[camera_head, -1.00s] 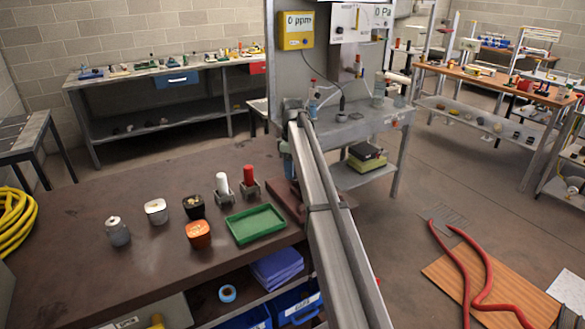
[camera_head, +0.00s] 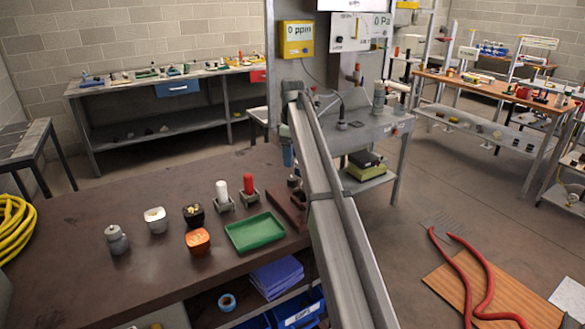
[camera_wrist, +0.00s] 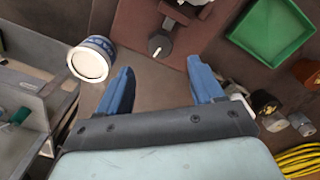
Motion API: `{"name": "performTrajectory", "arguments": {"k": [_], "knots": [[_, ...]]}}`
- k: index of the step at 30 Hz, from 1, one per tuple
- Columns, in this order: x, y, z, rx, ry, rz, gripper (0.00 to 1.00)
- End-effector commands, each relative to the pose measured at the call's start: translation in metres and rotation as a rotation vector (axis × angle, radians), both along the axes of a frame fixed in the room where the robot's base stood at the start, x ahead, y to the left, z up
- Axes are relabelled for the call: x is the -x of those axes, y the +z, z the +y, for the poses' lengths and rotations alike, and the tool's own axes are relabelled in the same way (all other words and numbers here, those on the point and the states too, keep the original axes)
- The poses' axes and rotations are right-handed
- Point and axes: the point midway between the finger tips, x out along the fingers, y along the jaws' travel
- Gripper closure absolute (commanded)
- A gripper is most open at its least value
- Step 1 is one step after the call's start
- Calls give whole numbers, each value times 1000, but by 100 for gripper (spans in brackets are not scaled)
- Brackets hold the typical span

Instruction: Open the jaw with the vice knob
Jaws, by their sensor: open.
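The vice stands on a reddish-brown base plate (camera_head: 284,209) at the right edge of the brown bench, partly hidden behind my arm in the head view. In the wrist view the plate (camera_wrist: 125,25) lies at the top, with a round grey vice knob (camera_wrist: 160,46) at its lower edge. The jaw is not clear. My gripper (camera_wrist: 160,66) is open and empty, its two blue fingers pointing toward the plate. The knob appears just beyond the fingertips, between them in the picture; no contact shows and the height gap cannot be told.
A green tray (camera_head: 255,232) lies left of the plate. White (camera_head: 222,194) and red (camera_head: 249,186) topped pieces stand behind it. Several small containers and a yellow hose (camera_head: 15,228) are further left. A blue-ringed cylinder (camera_wrist: 92,60) stands near my left finger in the wrist view.

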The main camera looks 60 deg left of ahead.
Motion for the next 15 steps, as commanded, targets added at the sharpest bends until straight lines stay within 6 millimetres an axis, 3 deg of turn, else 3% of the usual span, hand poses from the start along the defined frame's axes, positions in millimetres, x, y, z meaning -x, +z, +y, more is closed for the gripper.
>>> {"name": "performTrajectory", "arguments": {"k": [6, 15], "knots": [[0, 36, 1, -1, 0, -1, 33], [0, 55, 0, 1, 0, 1, 33]]}}
